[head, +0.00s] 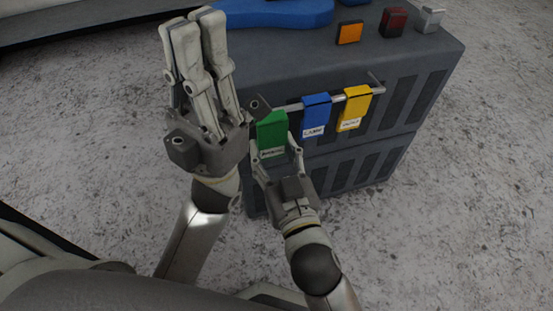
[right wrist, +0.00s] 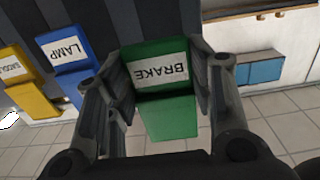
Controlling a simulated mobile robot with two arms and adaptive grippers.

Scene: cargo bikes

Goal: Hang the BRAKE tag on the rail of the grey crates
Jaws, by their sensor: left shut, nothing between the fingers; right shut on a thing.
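The green BRAKE tag (head: 271,130) is upright at the left end of the rail (head: 290,107) on the front of the grey crates (head: 280,62). My right gripper (head: 274,150) is shut on the tag's sides from below. The BRAKE label reads upside down in the right wrist view (right wrist: 160,74). Whether the tag's top is hooked over the rail or just in front of it, I cannot tell. My left gripper (head: 194,24) is shut and empty, raised left of the tag; it hides part of the crates' left side.
A blue LAMP tag (head: 316,116) and a yellow tag (head: 354,107) hang on the rail to the right. On the crate top lie a large blue thing (head: 275,13) and small orange (head: 350,32), dark red (head: 393,22) and silver (head: 430,19) blocks. The floor to the right is clear.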

